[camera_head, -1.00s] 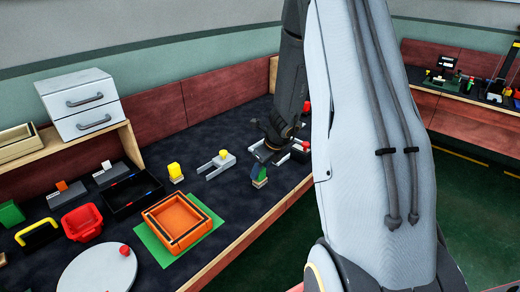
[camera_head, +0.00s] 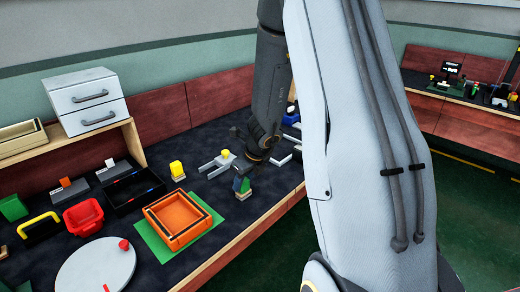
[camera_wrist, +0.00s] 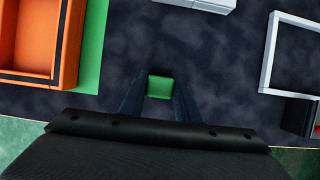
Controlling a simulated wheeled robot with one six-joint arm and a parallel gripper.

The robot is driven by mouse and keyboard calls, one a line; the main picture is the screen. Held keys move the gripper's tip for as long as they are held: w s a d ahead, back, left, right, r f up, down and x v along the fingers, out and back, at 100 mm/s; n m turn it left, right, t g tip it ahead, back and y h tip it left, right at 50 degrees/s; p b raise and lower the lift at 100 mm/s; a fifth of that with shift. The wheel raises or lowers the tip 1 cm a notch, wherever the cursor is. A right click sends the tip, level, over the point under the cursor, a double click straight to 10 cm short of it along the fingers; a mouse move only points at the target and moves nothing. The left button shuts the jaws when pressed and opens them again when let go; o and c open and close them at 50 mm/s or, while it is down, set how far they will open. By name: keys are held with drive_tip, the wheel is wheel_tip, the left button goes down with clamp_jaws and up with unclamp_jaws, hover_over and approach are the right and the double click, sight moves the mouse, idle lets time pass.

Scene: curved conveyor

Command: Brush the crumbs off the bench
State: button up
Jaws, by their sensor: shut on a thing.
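My gripper (camera_head: 242,178) is shut on a small brush with a green top (camera_wrist: 160,87) and a pale tan lower part (camera_head: 243,195). The brush is upright, low over the dark bench top (camera_head: 215,180), near its front edge. I cannot tell whether its lower end touches the bench. In the wrist view the green top sits between the two dark fingers of my gripper (camera_wrist: 158,98). No crumbs can be made out in either view.
An orange tray (camera_head: 155,223) on a green mat (camera_head: 147,238) lies left of the brush. A white frame (camera_wrist: 268,60) lies to the right. Dark bench around the brush is clear.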

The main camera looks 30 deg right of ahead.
drive_tip(key=shift+s+a, duration=0.15)
drive_tip(key=shift+a, duration=0.3)
drive_tip(key=shift+s+a+r+p, duration=0.1)
drive_tip(key=shift+r+p, duration=0.1)
drive_tip(key=shift+p, duration=0.15)
drive_tip(key=shift+r+p, duration=0.45)
drive_tip(key=shift+r, duration=0.45)
drive_tip(key=shift+r+p, duration=0.3)
drive_tip(key=shift+p, duration=0.05)
wheel_tip(320, 180, up, 5)
drive_tip(key=p, duration=0.6)
drive_tip(key=shift+r+p, duration=0.15)
drive_tip(key=shift+p, duration=0.15)
